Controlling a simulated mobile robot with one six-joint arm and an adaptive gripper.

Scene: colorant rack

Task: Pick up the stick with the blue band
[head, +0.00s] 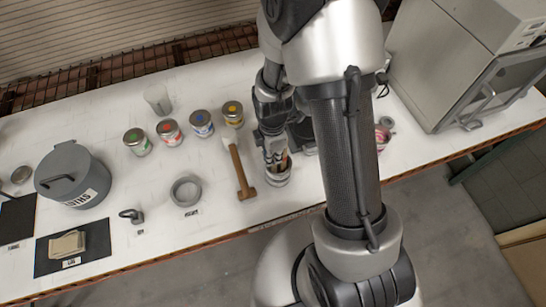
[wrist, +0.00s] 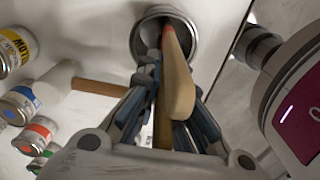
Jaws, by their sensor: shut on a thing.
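A small metal can (head: 278,180) stands near the front edge of the white table. It also shows in the wrist view (wrist: 137,40), where sticks rise from it. One pale wooden stick (wrist: 180,85) has a red mark at its lower end in the can and leans toward the camera. A second, browner stick (wrist: 163,128) stands between my fingers, partly hidden by the pale one. My gripper (head: 274,156) points down over the can and is shut on a stick, apparently the browner one. No blue band can be made out; the fingers and can hide parts of the sticks.
A wooden-handled mallet (head: 241,172) lies left of the can. Several paint tins, including a blue-marked one (head: 202,123), stand behind it. A grey bowl (head: 186,191) and lidded pot (head: 75,176) are further left. A large oven-like machine (head: 455,65) stands at right.

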